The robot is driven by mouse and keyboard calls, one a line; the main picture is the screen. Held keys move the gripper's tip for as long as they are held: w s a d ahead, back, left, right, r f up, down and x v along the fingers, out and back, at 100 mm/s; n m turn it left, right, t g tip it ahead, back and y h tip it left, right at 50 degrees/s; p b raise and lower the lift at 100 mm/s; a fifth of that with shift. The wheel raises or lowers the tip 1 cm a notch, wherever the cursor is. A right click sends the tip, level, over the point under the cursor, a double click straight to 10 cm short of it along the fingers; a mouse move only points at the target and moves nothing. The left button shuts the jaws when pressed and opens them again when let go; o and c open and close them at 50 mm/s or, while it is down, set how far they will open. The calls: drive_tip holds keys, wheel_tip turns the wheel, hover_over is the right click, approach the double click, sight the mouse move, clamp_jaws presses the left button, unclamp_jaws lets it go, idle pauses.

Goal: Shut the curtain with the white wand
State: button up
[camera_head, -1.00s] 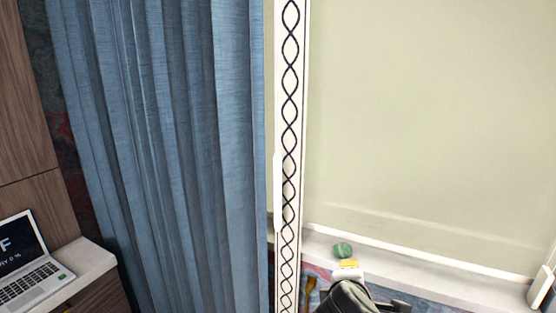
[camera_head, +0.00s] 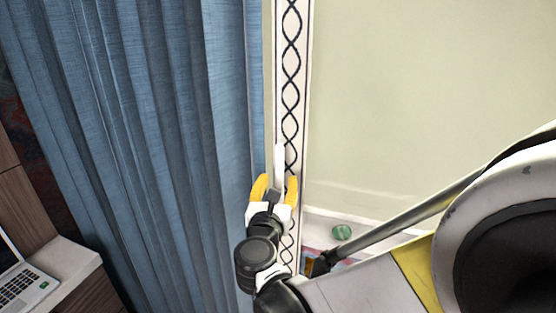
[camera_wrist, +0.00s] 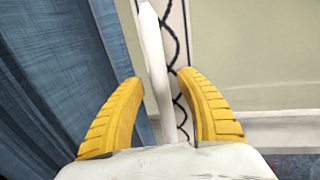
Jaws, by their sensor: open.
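The blue curtain (camera_head: 150,130) hangs in folds on the left, with a white trim band (camera_head: 292,60) patterned in dark twisted lines at its right. The white wand (camera_head: 280,160) hangs upright in front of this band. My gripper (camera_head: 275,188) is at the lower part of the wand. In the wrist view the wand (camera_wrist: 155,65) stands between the two yellow fingers of my gripper (camera_wrist: 160,103), with a gap on both sides. The fingers are open. The wand's lower end is hidden behind the gripper's palm.
A pale blind or panel (camera_head: 410,100) fills the right, above a white sill (camera_head: 370,228) with a green round object (camera_head: 341,232). A laptop (camera_head: 22,285) sits on a cabinet (camera_head: 65,265) at the lower left.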

drive_tip(key=shift+w+d, duration=0.2)
drive_tip(key=shift+w, duration=1.05)
clamp_jaws()
